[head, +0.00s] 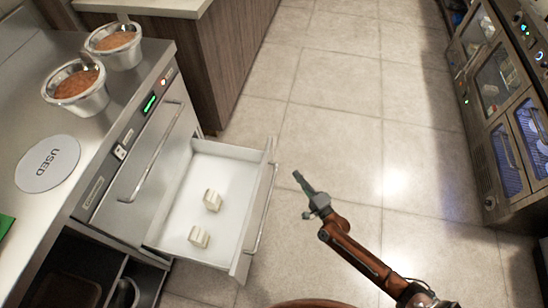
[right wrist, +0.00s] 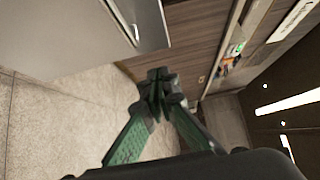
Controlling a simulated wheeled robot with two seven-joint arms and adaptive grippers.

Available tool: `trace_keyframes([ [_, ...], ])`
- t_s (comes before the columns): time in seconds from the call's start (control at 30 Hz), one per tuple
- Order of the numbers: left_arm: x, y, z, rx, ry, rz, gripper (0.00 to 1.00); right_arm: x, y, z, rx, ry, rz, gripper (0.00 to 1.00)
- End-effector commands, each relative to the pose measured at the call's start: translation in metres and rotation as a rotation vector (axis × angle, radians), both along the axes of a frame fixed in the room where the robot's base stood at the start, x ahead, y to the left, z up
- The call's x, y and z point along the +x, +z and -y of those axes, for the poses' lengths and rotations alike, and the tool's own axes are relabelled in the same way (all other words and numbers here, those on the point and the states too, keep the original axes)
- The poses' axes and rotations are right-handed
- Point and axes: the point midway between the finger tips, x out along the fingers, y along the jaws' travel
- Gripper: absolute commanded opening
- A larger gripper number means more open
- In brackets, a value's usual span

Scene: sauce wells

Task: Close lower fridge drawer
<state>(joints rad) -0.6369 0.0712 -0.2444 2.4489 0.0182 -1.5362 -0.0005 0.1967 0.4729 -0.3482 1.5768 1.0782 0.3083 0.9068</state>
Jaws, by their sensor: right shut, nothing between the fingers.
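The lower fridge drawer (head: 168,238) is open in the head view, pulled out from the steel counter. It is white inside and holds two small pale blocks (head: 212,200). Its bar handle (head: 262,215) runs along the front panel. My right gripper (head: 297,176) is shut and empty, to the right of the drawer front and apart from it. In the right wrist view the green fingers of my right gripper (right wrist: 158,85) meet at their tips. A pale panel with a metal edge shows at the top left there; I cannot tell whether it is the drawer. My left gripper is not in view.
An upper drawer handle (head: 150,155) sits on the counter front. Two sauce wells (head: 90,102) and a round "USED" sign (head: 48,163) are on the counter top. The tiled floor (head: 330,120) is clear. Ovens (head: 500,90) stand at the right.

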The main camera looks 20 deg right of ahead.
Motion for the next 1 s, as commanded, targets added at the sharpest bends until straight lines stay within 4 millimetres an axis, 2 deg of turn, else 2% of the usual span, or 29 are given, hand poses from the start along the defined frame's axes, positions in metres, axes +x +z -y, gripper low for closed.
trace_keyframes([
  [0.23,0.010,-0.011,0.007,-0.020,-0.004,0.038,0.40,0.027,0.002,-0.007,0.019,0.001,0.008,0.00],
  [0.63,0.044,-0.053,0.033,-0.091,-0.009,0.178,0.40,0.104,0.000,-0.023,0.016,0.001,0.005,0.00],
  [0.8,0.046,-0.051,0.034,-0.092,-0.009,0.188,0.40,0.116,0.003,-0.044,0.016,0.000,0.006,0.00],
  [1.0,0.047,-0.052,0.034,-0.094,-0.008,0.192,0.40,0.122,0.002,-0.053,0.013,0.000,0.005,0.00],
])
